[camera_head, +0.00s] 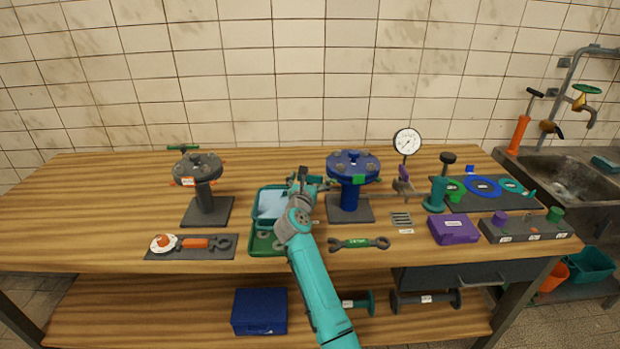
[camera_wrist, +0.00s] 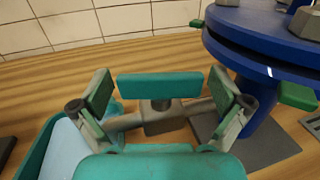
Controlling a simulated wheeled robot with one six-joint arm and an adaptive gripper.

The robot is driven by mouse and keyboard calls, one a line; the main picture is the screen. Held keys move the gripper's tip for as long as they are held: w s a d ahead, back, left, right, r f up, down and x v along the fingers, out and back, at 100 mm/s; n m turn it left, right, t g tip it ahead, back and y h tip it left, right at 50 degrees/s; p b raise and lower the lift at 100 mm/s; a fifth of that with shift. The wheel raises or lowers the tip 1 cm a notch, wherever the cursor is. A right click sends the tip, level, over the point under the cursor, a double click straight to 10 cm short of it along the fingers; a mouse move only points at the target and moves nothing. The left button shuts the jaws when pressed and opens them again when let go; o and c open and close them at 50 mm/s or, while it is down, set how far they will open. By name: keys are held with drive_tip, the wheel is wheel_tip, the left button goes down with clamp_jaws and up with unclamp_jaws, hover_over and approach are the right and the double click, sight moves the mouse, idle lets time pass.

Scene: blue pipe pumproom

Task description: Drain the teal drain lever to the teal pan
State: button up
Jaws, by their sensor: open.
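A teal drain lever (camera_wrist: 160,86), a flat bar on a dark stem, sits on a grey pipe fitting beside the blue flanged pump (camera_wrist: 252,40). My gripper (camera_wrist: 160,93) is open, with its green-padded fingers at either end of the bar and apart from it. In the head view, my gripper (camera_head: 304,182) is just left of the blue pump (camera_head: 352,175) and hides much of the fitting. The teal pan (camera_head: 262,190) lies left of my gripper, with a pale blue inside; it also shows in the wrist view (camera_wrist: 38,148). I cannot tell whether the blue is liquid.
A green tray (camera_head: 256,250) lies in front of the pan. A grey pump (camera_head: 205,190) stands left. A green-marked wrench (camera_head: 358,243), purple box (camera_head: 454,229) and gauge (camera_head: 407,142) are on the right. The bench's far left is clear.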

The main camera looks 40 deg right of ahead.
drive_tip(key=c, duration=1)
drive_tip(key=shift+t, duration=0.3)
drive_tip(key=shift+d+f+n+y, duration=0.1)
drive_tip(key=shift+n+y, duration=0.3)
drive_tip(key=shift+n+t+y, duration=0.9)
drive_tip(key=shift+t+y, duration=0.2)
drive_tip(key=shift+n+y, duration=0.3)
drive_tip(key=shift+y, duration=0.1)
drive_tip(key=o, duration=1)
